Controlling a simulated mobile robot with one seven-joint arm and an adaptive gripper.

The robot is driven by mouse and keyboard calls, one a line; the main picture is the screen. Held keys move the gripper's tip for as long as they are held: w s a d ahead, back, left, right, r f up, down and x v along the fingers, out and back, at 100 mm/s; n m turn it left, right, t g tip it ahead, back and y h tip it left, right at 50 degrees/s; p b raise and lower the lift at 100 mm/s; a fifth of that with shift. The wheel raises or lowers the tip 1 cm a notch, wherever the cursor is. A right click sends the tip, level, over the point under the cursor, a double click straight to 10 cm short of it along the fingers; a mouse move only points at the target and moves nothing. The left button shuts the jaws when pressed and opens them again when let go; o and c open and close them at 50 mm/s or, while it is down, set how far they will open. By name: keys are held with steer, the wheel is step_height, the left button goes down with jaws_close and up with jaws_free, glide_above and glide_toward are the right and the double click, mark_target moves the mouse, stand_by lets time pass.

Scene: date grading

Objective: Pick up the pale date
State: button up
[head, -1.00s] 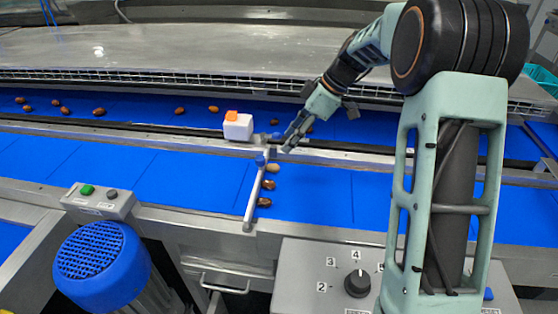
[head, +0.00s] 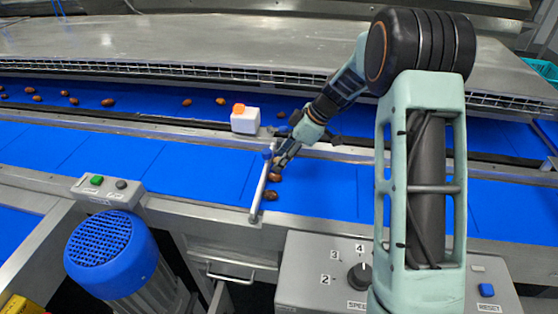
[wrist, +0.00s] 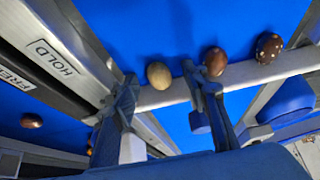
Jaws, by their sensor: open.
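The pale date (wrist: 158,75) is olive-tan and lies on the blue belt against the metal bar in the wrist view. In the head view it is hidden by my gripper (head: 277,162). My gripper (wrist: 161,76) is open and empty, its two fingertips on either side of the pale date in the picture. I cannot tell whether either finger touches it. A brown date (wrist: 215,61) is just right of the right fingertip. A dark date with pale spots (wrist: 269,47) lies further right along the bar. Both also show in the head view, at the bar's right side.
The metal bar (head: 259,190) crosses the near blue belt (head: 200,172). A white block with an orange top (head: 245,121) stands on the rail between the belts. More dates lie on the far belt (head: 150,101). A control box (head: 320,270) is in front.

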steer(key=c, duration=0.8)
steer(key=shift+r, duration=0.1)
